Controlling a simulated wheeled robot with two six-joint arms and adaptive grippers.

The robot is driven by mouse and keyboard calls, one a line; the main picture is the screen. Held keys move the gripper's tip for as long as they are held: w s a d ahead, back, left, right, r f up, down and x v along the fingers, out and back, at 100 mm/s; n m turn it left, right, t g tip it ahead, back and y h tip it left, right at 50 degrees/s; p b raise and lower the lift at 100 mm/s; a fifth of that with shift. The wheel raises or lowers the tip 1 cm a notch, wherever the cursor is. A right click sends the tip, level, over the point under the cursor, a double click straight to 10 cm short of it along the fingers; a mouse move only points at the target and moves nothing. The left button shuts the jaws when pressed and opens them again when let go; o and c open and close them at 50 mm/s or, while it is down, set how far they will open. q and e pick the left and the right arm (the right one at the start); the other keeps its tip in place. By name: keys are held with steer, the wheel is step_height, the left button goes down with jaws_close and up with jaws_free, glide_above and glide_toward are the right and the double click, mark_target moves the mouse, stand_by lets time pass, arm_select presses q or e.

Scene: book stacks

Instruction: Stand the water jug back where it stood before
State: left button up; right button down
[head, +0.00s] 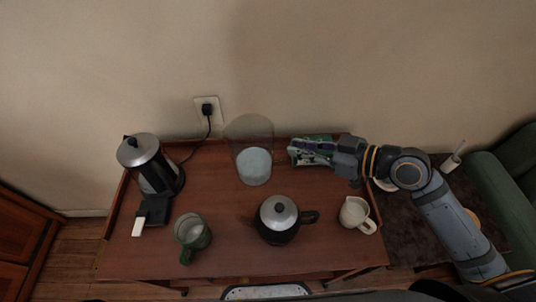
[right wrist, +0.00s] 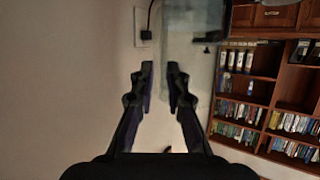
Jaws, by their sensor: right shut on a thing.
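The water jug (head: 254,166) is clear glass with pale blue water low inside. It is at the back middle of the wooden tabletop, near the wall; I cannot tell whether its base touches the wood. My right gripper (head: 291,149) reaches in from the right and is shut at the jug's right side. The part it grips is too clear to make out. In the right wrist view the fingers (right wrist: 160,78) have a narrow gap, with the glass jug (right wrist: 190,45) just beyond them. My left gripper is not in view.
A steel kettle (head: 143,152) stands at left, a green mug (head: 192,235) front left, a black pot with silver lid (head: 281,220) front middle, a white pitcher (head: 354,211) at right. A green box (head: 317,139) is partly behind my gripper. A plug (head: 207,109) is in the wall.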

steer(key=w+a+f, duration=0.6)
steer(key=w+f, duration=0.3)
steer(key=f, duration=0.2)
steer(key=shift+w+f, duration=0.25)
steer(key=shift+w, duration=0.1)
steer(key=c, duration=1.8)
jaws_free()
steer(key=shift+f, duration=0.3)
steer(key=o, duration=0.5)
steer(key=shift+r, duration=0.1)
steer(key=shift+c, duration=0.2)
steer(key=shift+s, duration=0.1)
